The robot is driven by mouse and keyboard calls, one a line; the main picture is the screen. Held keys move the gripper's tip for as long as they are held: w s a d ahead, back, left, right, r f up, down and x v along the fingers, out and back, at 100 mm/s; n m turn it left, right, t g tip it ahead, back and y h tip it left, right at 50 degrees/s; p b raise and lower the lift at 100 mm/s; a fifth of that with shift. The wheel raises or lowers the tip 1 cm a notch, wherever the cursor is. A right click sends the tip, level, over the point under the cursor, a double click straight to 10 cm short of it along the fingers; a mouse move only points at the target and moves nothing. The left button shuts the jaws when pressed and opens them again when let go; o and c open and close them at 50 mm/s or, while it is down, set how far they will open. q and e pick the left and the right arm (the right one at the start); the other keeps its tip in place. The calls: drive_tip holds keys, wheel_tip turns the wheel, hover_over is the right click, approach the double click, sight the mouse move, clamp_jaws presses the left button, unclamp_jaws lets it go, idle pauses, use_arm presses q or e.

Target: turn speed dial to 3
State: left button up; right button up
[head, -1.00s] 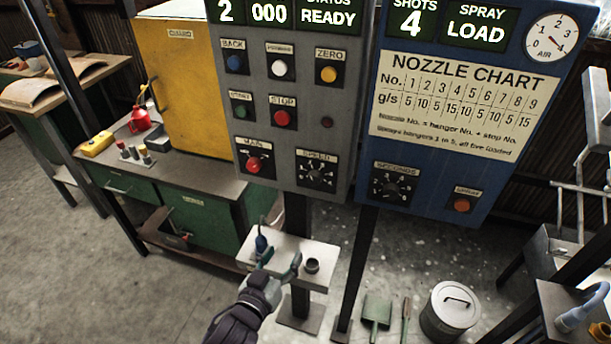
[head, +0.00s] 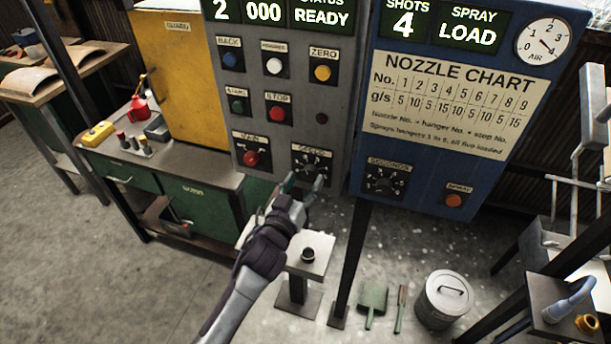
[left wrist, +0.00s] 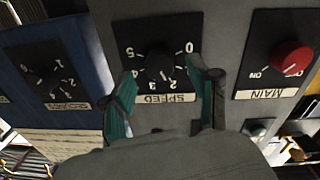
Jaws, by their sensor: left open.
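The speed dial (head: 311,161) is a black knob on a black plate, low on the grey control panel (head: 338,100). In the left wrist view the dial (left wrist: 159,66) appears upside down, with numbers from 0 to 5 around it and a SPEED label (left wrist: 166,98). I cannot tell for sure which number its pointer faces. My left gripper (head: 303,184) is open just below and in front of the dial. In the left wrist view its two green-padded fingers (left wrist: 163,72) stand apart on either side of the knob, with no clear contact. My right gripper is out of view.
The red MAIN switch (head: 250,158) is left of the dial, and the SECONDS dial (head: 384,181) is on the blue panel to the right. The red STOP button (head: 278,113) is above.

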use_arm(q)
drive_tip(key=shift+w+d, duration=0.25)
drive_tip(key=shift+w, duration=0.35)
clamp_jaws()
